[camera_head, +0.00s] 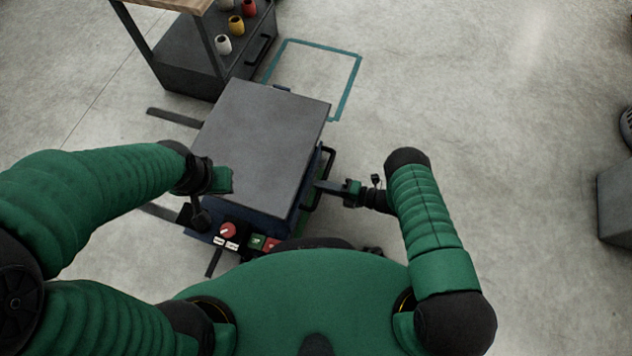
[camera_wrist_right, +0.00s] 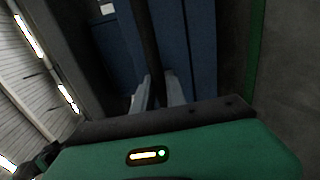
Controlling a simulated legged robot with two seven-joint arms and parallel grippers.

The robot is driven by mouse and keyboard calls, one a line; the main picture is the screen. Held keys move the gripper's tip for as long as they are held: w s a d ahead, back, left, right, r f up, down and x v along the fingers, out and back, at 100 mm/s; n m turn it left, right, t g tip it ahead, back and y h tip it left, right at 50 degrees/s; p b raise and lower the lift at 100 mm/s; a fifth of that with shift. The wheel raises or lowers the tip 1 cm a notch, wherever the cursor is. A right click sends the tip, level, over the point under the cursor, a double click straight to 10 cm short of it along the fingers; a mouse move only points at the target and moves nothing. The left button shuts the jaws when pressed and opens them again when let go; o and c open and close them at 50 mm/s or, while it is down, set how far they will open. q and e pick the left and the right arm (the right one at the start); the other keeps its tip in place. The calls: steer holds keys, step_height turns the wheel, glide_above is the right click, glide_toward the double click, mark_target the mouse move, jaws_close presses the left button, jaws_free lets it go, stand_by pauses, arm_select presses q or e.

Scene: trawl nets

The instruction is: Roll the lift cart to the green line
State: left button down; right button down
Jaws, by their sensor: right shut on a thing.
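The lift cart has a flat grey top (camera_head: 262,140) over a blue body and stands in front of me. Its front edge carries a panel with a red knob (camera_head: 228,230) and coloured switches. A teal-green line (camera_head: 348,85) forms a rectangular outline on the floor beyond the cart's far end. My right gripper (camera_head: 322,187) is shut on the black side handle (camera_head: 327,165) of the cart; the right wrist view shows the dark bar (camera_wrist_right: 150,45) between its fingers. My left gripper (camera_head: 222,180) is at the cart's near left edge, its fingers not clear.
A dark shelf unit (camera_head: 190,70) with a wooden top and several coloured cups stands at the far left, close to the outline. Black strips (camera_head: 175,118) lie left of the cart. A grey block (camera_head: 615,200) stands at the far right. The floor between is clear.

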steer(key=shift+d+f, duration=0.2)
steer(key=shift+f, duration=0.05)
steer(key=c, duration=1.4)
jaws_free()
steer(key=shift+r, duration=0.1)
steer(key=p+v, duration=0.5)
steer(key=v, duration=1.1)
steer(key=shift+s+d+p, duration=0.15)
steer(key=shift+d+p, duration=0.15)
steer(key=shift+d, duration=0.05)
